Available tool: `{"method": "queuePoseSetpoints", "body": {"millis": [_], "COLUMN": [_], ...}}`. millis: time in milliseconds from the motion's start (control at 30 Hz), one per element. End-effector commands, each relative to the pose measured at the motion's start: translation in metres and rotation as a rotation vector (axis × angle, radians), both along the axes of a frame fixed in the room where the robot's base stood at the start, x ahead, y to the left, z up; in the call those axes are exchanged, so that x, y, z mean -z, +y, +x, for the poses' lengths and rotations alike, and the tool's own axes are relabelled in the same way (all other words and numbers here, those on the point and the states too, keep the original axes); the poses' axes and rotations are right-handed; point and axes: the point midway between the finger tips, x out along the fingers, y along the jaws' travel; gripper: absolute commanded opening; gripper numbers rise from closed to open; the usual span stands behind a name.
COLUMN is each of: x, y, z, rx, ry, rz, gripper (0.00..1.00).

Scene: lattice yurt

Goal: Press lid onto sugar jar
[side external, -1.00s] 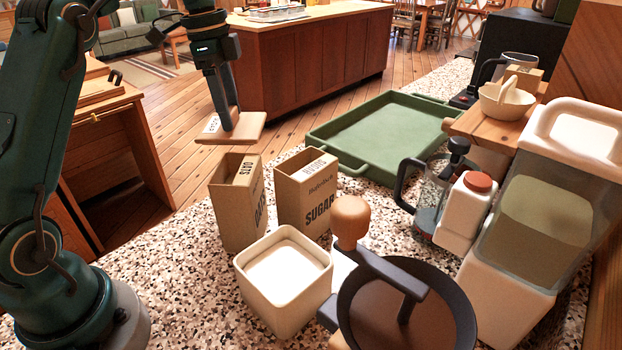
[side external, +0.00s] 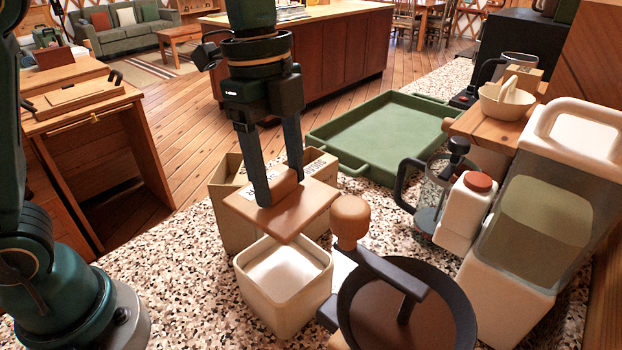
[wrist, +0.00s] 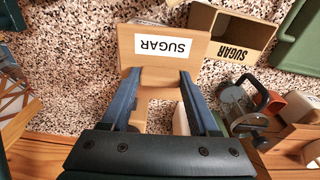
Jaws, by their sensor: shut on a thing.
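The wooden lid (side external: 313,207) is a flat square board with a grip block on top. My gripper (side external: 276,188) is shut on that block and holds the lid above the sugar jar. The white square sugar jar (side external: 280,312) stands open on the speckled counter, with a pale fill inside. The lid hangs over the jar's back part, apart from the rim and not level with it in the side view. In the wrist view the lid (wrist: 190,71) bears a SUGAR label and hides most of the jar.
Two cardboard boxes stand behind the jar, including the sugar box (wrist: 236,33). A grinder with a wooden knob (side external: 350,216) and dark bowl (side external: 440,318) stands close right. A green tray (side external: 385,135) lies farther back. Counter left of the jar is clear.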

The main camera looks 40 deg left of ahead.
Motion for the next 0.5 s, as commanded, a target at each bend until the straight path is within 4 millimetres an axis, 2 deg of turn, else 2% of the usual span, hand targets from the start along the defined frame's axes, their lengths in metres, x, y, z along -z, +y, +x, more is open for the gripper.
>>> {"method": "queuePoseSetpoints", "body": {"millis": [100, 200, 500], "x": [0.001, 0.001, 0.016], "y": [-0.017, -0.023, -0.025], "z": [-0.017, -0.025, -0.029], "rx": [0.076, 0.110, 0.123], "ry": [-0.001, 0.000, 0.003], "rz": [0.000, 0.000, 0.001], "gripper": [0.07, 0.07, 0.07]}}
